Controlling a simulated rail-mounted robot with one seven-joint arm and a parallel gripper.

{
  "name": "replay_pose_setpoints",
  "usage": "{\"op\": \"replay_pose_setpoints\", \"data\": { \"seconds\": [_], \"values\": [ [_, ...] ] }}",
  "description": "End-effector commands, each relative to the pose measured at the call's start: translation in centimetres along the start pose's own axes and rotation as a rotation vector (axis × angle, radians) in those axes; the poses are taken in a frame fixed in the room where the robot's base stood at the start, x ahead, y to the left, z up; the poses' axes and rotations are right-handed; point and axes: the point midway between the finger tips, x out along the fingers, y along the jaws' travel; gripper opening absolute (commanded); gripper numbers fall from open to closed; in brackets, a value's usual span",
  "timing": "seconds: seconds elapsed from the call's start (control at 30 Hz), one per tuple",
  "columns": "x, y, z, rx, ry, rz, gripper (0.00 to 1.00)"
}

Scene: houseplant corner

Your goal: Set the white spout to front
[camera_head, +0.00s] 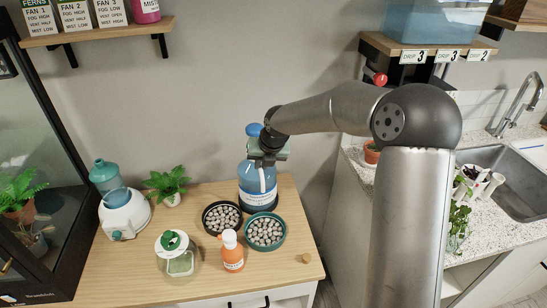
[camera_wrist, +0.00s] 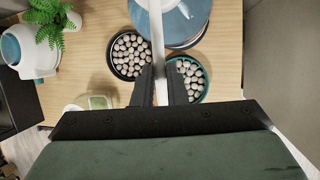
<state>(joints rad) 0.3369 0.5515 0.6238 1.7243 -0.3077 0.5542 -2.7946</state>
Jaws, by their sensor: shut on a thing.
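My gripper (camera_wrist: 160,85) is at the top of the bottle. Its dark fingers are shut on the white spout (camera_wrist: 157,40), a narrow white bar that runs from the bottle top down between the fingers in the wrist view. In the head view my gripper (camera_head: 268,153) covers the bottle's neck and hides the spout.
Two pebble-filled dishes, one black (camera_head: 222,217) and one teal (camera_head: 265,232), sit before the bottle. An orange bottle (camera_head: 232,252), a glass jar (camera_head: 180,256), a humidifier (camera_head: 124,213) and a fern (camera_head: 166,183) stand nearby. A wooden knob (camera_head: 306,258) lies at right. The table's front right is mostly clear.

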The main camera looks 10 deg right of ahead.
Motion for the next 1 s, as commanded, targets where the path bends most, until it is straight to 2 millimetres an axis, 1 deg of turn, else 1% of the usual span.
{"op": "replay_pose_setpoints", "data": {
  "seconds": [0.13,0.47,0.5,0.57,0.6,0.87,1.0],
  "values": [
    [0.0,0.5,0.1,-0.025,0.002,0.009,0.00],
    [0.0,0.5,0.1,-0.028,0.002,0.009,0.00],
    [0.0,0.5,0.1,-0.027,0.002,0.009,0.15],
    [0.0,0.5,0.1,-0.027,0.002,0.009,0.32],
    [0.0,0.5,0.0,-0.027,0.002,0.009,0.34],
    [0.0,0.5,0.0,-0.026,0.003,0.010,0.34],
    [-1.0,0.5,0.1,-0.024,0.001,0.010,0.34]
  ]
}}
